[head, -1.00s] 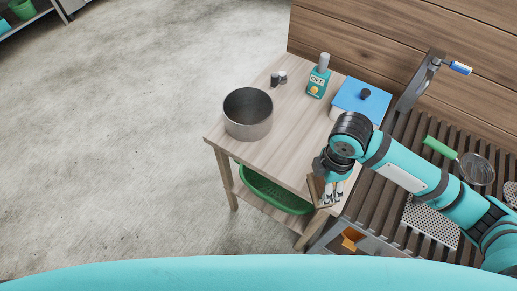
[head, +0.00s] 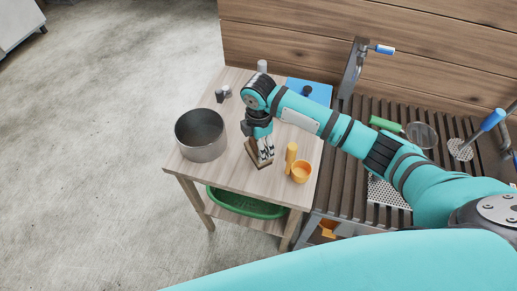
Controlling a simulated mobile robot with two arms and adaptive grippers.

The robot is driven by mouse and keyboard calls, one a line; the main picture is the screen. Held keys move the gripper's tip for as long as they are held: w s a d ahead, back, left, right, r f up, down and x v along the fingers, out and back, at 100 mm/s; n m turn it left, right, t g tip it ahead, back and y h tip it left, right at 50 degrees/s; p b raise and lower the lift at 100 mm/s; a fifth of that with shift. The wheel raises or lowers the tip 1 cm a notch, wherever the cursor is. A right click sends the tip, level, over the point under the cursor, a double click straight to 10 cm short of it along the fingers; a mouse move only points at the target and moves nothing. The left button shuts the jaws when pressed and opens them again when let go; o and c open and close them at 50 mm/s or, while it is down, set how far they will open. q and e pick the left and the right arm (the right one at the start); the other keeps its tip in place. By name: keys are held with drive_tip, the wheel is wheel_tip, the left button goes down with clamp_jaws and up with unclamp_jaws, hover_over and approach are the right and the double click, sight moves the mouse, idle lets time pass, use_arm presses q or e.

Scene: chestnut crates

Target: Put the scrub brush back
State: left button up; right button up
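The scrub brush (head: 254,155), a brown wooden block, is at my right gripper (head: 266,152) over the front middle of the small wooden table (head: 235,178). The metal fingers are closed on it and cover part of it. The brush is tilted in the picture. I cannot tell whether its underside touches the tabletop. My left gripper is not in view.
A steel pot (head: 201,135) stands left of the brush. An orange cup (head: 302,172) and a yellow-orange cylinder (head: 291,157) stand close to its right. A blue-lidded box (head: 318,92) is behind my arm. A green basket (head: 245,203) sits on the lower shelf. A slatted counter (head: 345,185) adjoins the table.

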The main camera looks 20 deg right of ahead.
wheel_tip(320, 180, down, 3)
drive_tip(key=shift+w+f+p, duration=0.1)
drive_tip(key=shift+w+p, duration=0.05)
drive_tip(key=shift+p, duration=0.35)
drive_tip(key=shift+f, duration=0.1)
drive_tip(key=shift+f, duration=0.1)
drive_tip(key=o, duration=1.2)
wheel_tip(320, 180, up, 12)
drive_tip(key=shift+r+b, duration=0.1)
drive_tip(key=shift+b, duration=0.65)
